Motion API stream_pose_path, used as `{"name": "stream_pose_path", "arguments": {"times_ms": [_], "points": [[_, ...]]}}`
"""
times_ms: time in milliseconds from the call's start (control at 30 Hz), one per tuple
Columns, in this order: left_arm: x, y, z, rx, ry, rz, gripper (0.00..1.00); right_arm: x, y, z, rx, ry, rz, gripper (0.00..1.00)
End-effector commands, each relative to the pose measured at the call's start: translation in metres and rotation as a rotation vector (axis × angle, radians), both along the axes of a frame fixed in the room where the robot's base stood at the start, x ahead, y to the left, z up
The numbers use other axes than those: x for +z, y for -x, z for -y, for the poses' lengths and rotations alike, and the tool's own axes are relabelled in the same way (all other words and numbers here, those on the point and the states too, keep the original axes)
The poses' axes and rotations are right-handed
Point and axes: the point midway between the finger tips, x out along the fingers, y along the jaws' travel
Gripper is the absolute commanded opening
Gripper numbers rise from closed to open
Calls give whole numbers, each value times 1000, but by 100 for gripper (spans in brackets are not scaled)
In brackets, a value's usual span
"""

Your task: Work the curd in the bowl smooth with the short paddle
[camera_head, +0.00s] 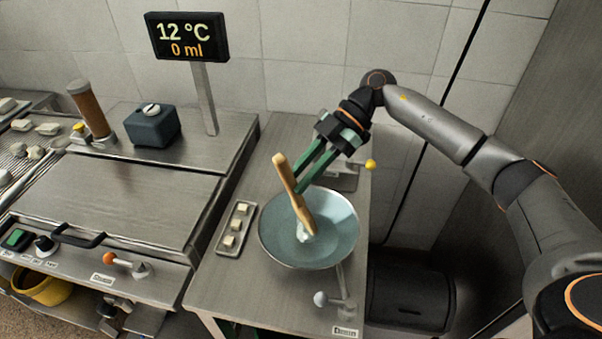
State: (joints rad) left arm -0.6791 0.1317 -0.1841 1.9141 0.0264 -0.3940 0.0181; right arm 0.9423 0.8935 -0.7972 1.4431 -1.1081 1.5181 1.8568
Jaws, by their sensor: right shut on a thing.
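A wide pale blue-grey bowl (337,248) sits on the steel side table. The paddle's tip partly hides the curd. My left gripper is not in view.
A small tray (225,250) with white cubes lies left of the bowl. A lever with a grey knob (320,299) is in front, and a yellow knob (371,164) is behind. A display (187,37) reads 12 °C, 0 ml. A steel counter (130,205) stands left.

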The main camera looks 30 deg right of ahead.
Motion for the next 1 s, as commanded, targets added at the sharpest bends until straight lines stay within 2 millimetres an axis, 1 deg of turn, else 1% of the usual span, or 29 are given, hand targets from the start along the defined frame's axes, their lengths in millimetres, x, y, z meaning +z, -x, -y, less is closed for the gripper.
{"name": "stream_pose_path", "arguments": {"times_ms": [300,467,1000], "points": [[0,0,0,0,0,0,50,-1,-14,-3,0,-2,2,0],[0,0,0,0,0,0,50,-2,-17,-3,0,0,1,0],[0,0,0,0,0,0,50,-5,3,1,1,2,-3,0]]}}
